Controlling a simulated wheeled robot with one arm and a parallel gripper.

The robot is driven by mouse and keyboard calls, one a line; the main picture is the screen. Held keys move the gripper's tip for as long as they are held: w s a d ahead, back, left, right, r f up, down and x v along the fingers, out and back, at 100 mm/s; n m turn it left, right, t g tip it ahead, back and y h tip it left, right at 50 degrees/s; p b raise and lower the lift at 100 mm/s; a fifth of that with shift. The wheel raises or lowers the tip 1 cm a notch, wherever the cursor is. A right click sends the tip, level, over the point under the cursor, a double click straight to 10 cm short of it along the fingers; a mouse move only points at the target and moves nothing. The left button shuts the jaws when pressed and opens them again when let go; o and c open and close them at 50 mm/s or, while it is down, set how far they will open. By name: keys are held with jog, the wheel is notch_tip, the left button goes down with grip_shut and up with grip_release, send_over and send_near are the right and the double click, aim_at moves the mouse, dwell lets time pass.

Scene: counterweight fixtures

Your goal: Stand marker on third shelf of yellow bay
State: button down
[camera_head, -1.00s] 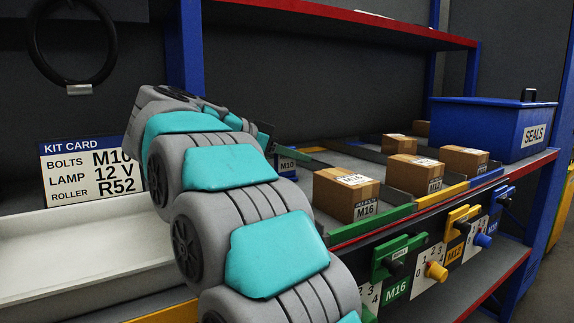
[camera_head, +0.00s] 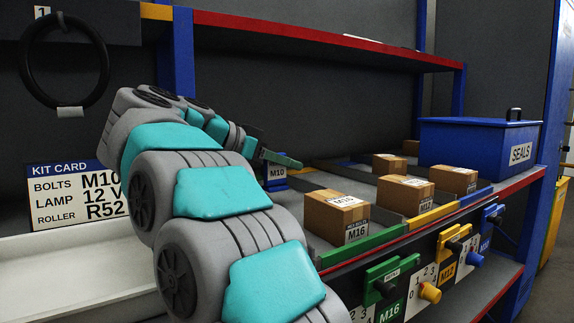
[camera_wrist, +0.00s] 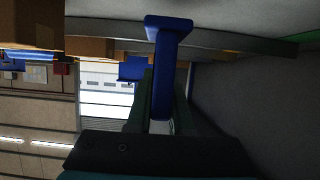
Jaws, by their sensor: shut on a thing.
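My gripper (camera_head: 280,160) reaches over the back of the shelf deck in the head view, its fingers pointing right. It is shut on a small blue marker (camera_head: 276,173) with a white M10 label, which hangs upright below the fingers. In the wrist view the marker (camera_wrist: 170,60) shows as a blue stem between the two fingers, its wider base toward the picture's top. I cannot tell whether the base touches the deck. A yellow surface (camera_head: 555,235) shows at the far right edge; no shelves are visible in it.
Cardboard boxes, one labelled M16 (camera_head: 337,215), stand between lane dividers right of the gripper. A blue SEALS bin (camera_head: 475,150) is at the right end. A red-edged shelf (camera_head: 320,38) runs above. A white tray (camera_head: 65,270) and kit card (camera_head: 65,195) are left.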

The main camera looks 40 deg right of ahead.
jog(key=s+a+r, duration=0.1)
jog(key=s+a, duration=0.7)
jog(key=s, duration=0.2)
jog(key=shift+s+a+r, duration=0.15)
jog(key=shift+s+a, duration=0.1)
jog(key=shift+a, duration=0.05)
jog(key=shift+s, duration=0.1)
